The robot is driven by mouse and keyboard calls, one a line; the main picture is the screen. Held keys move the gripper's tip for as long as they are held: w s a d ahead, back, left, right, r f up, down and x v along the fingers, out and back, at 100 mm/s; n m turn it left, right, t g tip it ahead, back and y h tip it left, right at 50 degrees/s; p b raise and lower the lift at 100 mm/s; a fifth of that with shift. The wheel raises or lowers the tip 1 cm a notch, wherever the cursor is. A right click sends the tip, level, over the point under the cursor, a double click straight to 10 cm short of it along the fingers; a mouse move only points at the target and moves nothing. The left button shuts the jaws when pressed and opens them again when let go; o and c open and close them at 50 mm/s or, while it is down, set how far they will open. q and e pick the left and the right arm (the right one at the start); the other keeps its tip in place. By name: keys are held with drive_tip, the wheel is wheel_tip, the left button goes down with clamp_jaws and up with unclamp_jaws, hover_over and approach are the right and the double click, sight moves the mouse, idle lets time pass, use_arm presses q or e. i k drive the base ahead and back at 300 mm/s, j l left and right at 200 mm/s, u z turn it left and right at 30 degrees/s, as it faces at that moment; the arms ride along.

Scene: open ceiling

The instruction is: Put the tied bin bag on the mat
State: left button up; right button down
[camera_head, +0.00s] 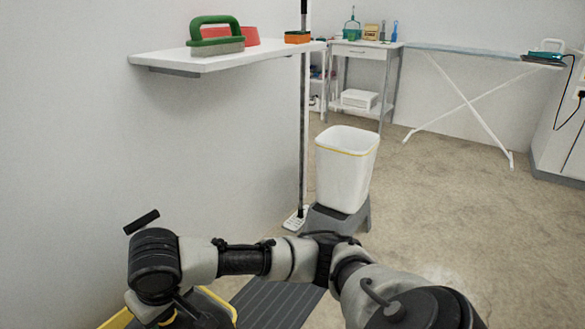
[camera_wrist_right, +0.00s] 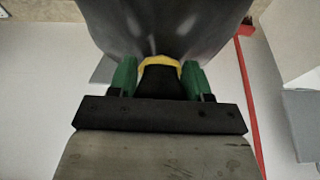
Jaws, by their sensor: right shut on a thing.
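The tied bin bag (camera_wrist_right: 165,28) is dark grey and shiny, with a yellow tie (camera_wrist_right: 158,62) around its neck. It fills the top middle of the right wrist view. My right gripper (camera_wrist_right: 159,80) is shut on the bag's neck, with a green fingertip on each side just below the tie. In the head view my right arm reaches across to the lower left, and its gripper is mostly hidden below the wrist. A dark grey ribbed mat (camera_head: 272,303) lies on the floor at the bottom, partly behind my arm. My left gripper is not in view.
A white bin (camera_head: 343,172) with a yellow band stands on a grey step stool (camera_head: 357,218). A wall shelf (camera_head: 215,62) holds a green brush (camera_head: 216,36). A mop (camera_head: 301,150) stands beside it. An ironing board (camera_head: 480,56) is at the back. The right floor is clear.

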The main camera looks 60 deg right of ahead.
sight(282, 291)
drive_tip(key=i+l, duration=0.1)
drive_tip(key=l, duration=1.65)
drive_tip(key=i+l, duration=0.15)
drive_tip(key=l, duration=0.7)
